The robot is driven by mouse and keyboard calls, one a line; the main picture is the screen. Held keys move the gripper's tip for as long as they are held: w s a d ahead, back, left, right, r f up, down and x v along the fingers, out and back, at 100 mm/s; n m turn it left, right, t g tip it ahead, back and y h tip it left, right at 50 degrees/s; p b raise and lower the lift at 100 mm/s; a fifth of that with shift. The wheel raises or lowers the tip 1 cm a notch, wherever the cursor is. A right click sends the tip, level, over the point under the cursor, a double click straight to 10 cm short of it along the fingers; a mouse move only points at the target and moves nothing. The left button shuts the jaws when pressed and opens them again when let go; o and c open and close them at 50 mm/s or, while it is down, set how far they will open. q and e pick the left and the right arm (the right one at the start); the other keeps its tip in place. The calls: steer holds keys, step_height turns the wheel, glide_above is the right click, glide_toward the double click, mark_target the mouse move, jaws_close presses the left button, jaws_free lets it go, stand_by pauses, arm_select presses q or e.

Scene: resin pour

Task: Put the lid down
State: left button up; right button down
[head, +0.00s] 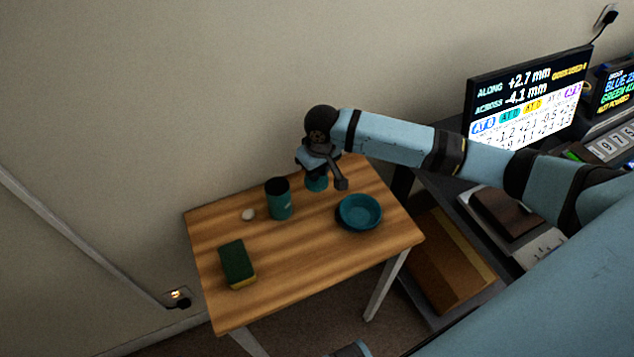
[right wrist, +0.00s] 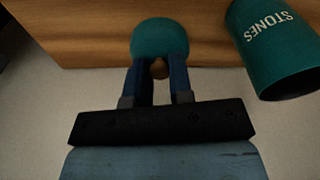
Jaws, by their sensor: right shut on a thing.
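The teal round lid (head: 317,184) shows under my right gripper (head: 318,168) at the back of the small wooden table. In the right wrist view the lid (right wrist: 160,37) is at the fingertips, and my right gripper (right wrist: 160,68) is shut on its small brown knob. I cannot tell whether the lid touches the table or hangs just above it. The teal canister (head: 278,203) stands upright to the left of the lid, its dark top uncovered; in the right wrist view it is labelled STONES (right wrist: 273,45). My left gripper is not in view.
On the wooden table (head: 300,262) are a teal bowl (head: 360,211) at the right, a green and yellow sponge (head: 237,264) at the front left and a small whitish round thing (head: 248,214) beside the canister. The front middle is clear. Monitors (head: 527,95) stand at the right.

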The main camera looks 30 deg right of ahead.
mark_target(317, 191)
step_height(317, 191, down, 5)
steer(key=shift+r, duration=0.2)
steer(key=shift+f, duration=0.1)
steer(key=c, duration=1)
jaws_free()
steer(key=shift+f, duration=0.1)
steer(key=shift+r, duration=0.2)
steer(key=r, duration=0.7)
steer(key=s+r, duration=0.1)
steer(key=r, duration=0.2)
steer(key=shift+s+d+r+p, duration=0.1)
steer(key=shift+r+p, duration=0.2)
steer(key=shift+p, duration=0.05)
steer(key=shift+s+r, duration=0.1)
steer(key=shift+r, duration=0.55)
